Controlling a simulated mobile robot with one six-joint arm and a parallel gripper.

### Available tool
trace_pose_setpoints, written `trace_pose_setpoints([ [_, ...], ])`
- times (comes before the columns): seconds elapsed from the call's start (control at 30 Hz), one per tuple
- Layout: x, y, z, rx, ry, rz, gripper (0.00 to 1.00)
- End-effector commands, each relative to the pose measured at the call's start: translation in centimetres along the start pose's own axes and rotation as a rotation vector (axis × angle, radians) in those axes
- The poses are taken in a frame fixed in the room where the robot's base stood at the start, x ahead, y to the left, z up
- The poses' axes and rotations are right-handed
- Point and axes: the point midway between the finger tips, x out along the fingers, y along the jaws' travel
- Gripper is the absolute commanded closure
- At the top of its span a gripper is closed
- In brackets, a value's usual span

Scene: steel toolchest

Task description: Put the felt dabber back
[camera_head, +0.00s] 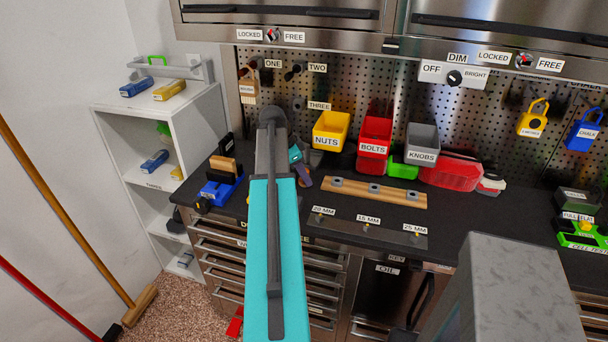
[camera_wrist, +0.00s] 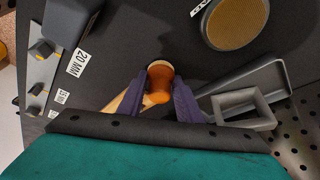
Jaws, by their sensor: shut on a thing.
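My gripper (camera_wrist: 160,92) has purple fingers shut on a small orange-brown knobbed piece, which I take to be the felt dabber (camera_wrist: 159,72), in the wrist view. The fingers close on both sides of it, over the dark worktop. Its lower end is partly hidden, and I cannot tell whether it touches the worktop. In the head view my gripper (camera_head: 302,172) is above the bench, left of the wooden strip, and the dabber is hidden there.
In the wrist view, a grey square frame (camera_wrist: 243,107) and a round gold-faced, grey-rimmed thing (camera_wrist: 236,22) lie to the right. Yellow NUTS (camera_head: 331,130), red BOLTS (camera_head: 375,136) and grey KNOBS (camera_head: 421,144) bins hang behind. A wooden strip (camera_head: 397,195) lies in front.

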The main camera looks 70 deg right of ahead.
Motion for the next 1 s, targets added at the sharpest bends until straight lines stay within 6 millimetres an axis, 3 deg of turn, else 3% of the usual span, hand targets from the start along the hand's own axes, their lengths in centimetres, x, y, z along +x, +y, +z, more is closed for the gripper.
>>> trace_pose_setpoints([
  [0.07,0.2,0.0,0.1,0.000,0.000,0.000,0.89],
  [0.1,0.1,0.0,0.1,0.000,0.000,0.000,0.61],
  [0.2,0.1,0.0,0.1,0.000,0.000,0.000,0.49],
  [0.67,-0.3,0.0,0.0,0.000,0.000,-0.001,0.49],
  [1.0,-3.3,-0.1,0.0,-0.001,0.000,-0.002,0.49],
])
